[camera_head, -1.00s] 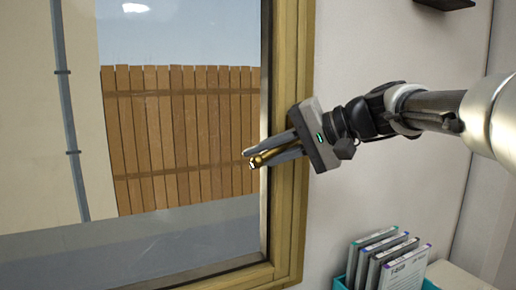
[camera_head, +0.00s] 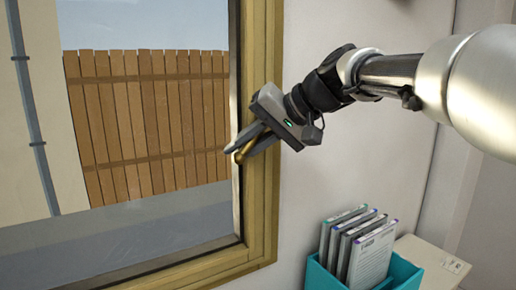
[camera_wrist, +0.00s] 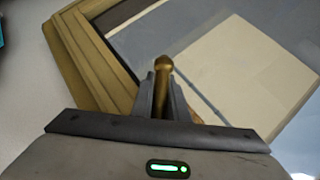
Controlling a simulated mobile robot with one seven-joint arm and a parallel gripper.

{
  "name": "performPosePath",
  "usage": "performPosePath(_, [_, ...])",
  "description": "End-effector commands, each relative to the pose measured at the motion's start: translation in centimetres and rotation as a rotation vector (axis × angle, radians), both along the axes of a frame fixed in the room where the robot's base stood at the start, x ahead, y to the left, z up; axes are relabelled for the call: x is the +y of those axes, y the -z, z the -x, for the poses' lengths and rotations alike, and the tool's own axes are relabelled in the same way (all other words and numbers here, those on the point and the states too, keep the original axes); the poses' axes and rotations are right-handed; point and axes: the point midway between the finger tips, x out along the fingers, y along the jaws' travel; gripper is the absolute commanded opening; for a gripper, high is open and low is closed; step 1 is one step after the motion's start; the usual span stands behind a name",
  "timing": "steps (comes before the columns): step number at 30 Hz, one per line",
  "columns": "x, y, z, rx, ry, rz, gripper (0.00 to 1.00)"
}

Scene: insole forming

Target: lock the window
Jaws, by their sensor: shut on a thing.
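The window has a golden-brown wooden frame (camera_head: 262,60) and a large glass pane on the left in the head view. Its brass handle (camera_head: 242,154) shows only at its rounded end, pointing down and left. My gripper (camera_head: 236,148) is shut on the handle, with its fingers along it and its body up and to the right. In the wrist view the handle (camera_wrist: 163,67) stands out between the two fingers of my gripper (camera_wrist: 163,88), with the frame (camera_wrist: 95,60) behind. The handle's base is hidden by my gripper.
A teal holder (camera_head: 315,275) with several upright folders or cases (camera_head: 372,255) stands at the bottom right, below my arm. A pale surface (camera_head: 432,262) lies beside it. The wall (camera_head: 330,160) right of the window is bare. A wooden fence (camera_head: 145,120) shows beyond the glass.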

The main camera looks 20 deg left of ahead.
Motion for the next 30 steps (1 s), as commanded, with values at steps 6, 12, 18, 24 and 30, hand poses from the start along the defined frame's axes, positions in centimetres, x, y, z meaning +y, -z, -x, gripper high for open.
performPosePath(6, [0.0, -0.2, -0.1, -0.004, 0.002, -0.003, 0.21])
performPosePath(12, [0.0, -0.1, 0.0, -0.002, 0.002, -0.002, 0.32])
performPosePath(18, [-0.2, -0.2, 0.0, 0.000, 0.002, -0.002, 0.32])
performPosePath(24, [-2.2, -1.8, 0.2, -0.004, 0.004, -0.003, 0.32])
performPosePath(30, [-6.1, -4.8, 0.8, -0.004, 0.006, -0.003, 0.32])
